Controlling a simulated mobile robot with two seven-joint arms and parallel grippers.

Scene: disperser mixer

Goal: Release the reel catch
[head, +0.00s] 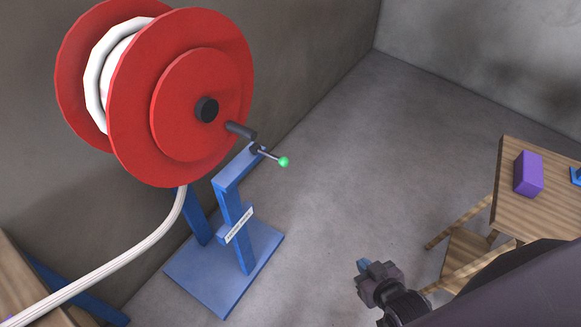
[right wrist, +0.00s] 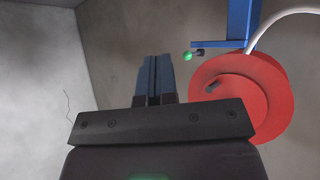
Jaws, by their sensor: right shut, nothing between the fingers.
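A red hose reel (head: 180,95) with white hose wound on it stands on a blue stand (head: 225,265) against the wall. The reel catch is a short dark lever with a green ball knob (head: 284,162) at the top of the stand, just right of the reel's dark crank handle (head: 241,130). My right gripper (head: 363,266) is shut and empty, below and to the right of the knob and well apart from it. In the right wrist view, the shut fingers (right wrist: 153,75) show with the green knob (right wrist: 188,56) and the red reel (right wrist: 242,95) to their right. My left gripper is not in view.
A white hose (head: 110,260) runs from the reel to the lower left. The floor between the stand and table is clear.

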